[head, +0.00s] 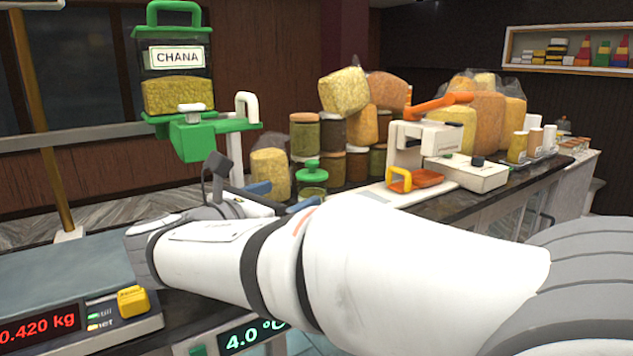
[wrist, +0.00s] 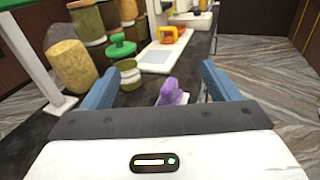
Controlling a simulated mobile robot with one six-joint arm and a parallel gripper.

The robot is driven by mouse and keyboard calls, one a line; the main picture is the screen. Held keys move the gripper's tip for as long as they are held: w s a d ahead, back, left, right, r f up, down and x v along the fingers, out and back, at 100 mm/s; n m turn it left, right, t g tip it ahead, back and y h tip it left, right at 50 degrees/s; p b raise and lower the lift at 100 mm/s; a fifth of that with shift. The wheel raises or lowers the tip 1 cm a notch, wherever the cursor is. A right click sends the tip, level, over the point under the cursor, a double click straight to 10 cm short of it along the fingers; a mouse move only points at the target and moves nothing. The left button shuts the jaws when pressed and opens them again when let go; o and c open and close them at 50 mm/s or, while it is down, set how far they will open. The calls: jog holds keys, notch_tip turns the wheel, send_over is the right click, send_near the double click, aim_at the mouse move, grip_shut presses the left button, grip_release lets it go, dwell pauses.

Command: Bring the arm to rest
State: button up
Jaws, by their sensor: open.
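My white arm stretches across the front of the head view, from the lower right toward the counter. My gripper (head: 285,195) is at its far end, above the counter, with two blue fingers spread apart. In the wrist view my gripper (wrist: 165,85) is open, with the fingers at left and right. A small purple object (wrist: 171,93) shows between and beyond the fingers, partly cut off by the gripper body; I cannot tell what it is. Nothing is visibly held.
A green CHANA dispenser (head: 177,85) stands behind the gripper. A green-lidded jar (head: 312,178) and a yellow sack (head: 270,172) are close beyond it. A white sealing machine (head: 420,150) stands at right. A scale (head: 80,300) is at front left. Open floor lies right of the counter.

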jog(key=s+d+f+m+g+y+b, duration=0.1)
jog(key=s+d+f+m+g+b, duration=0.15)
jog(key=d+f+m+g, duration=0.5)
jog(key=s+d+f+m+g+y+b, duration=0.1)
jog(key=s+d+f+m+g, duration=0.2)
jog(key=d+f, duration=0.85)
jog(key=s+d+f+m+y+b, duration=0.1)
jog(key=s+f+m+y+b, duration=0.1)
jog(key=s+f+m+y, duration=0.2)
jog(key=s+d+f+m+g+y+b, duration=0.1)
jog(key=s+f+m+y, duration=0.3)
jog(key=f+m, duration=0.6)
jog(key=s+m+b, duration=0.1)
jog(key=s+m, duration=0.1)
jog(key=m, duration=0.2)
jog(key=shift+s+f, duration=0.35)
